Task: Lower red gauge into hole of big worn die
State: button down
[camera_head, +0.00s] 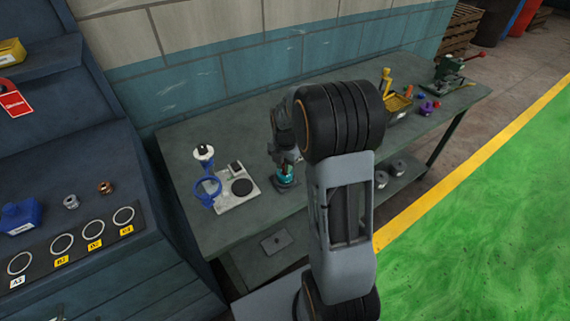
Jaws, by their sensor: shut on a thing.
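My gripper (284,157) points down over the middle of the workbench, left of my forearm. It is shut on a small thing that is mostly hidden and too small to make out. A small teal piece (287,177) on a dark base shows right at and below the fingertips. I cannot tell whether they touch. I cannot make out a red gauge. I cannot tell which piece is the big worn die. A silver ring-shaped part (71,202) and a copper ring-shaped part (105,188) stand on the blue cabinet at the left.
A white scale-like device (236,190) with a round dark plate sits left of my gripper, with a blue ring stand (207,190) beside it. A yellow bin (397,107) and a green vise (447,72) are farther right. The bench's front edge (262,215) is clear.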

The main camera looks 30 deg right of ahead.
jog(key=shift+f+b, duration=0.7)
jog(key=shift+f, duration=0.25)
dwell(3.7)
jog(key=c, duration=0.9)
grip_release()
notch_tip(320, 180, up, 14)
jog(key=shift+f, duration=0.1)
dwell(0.4)
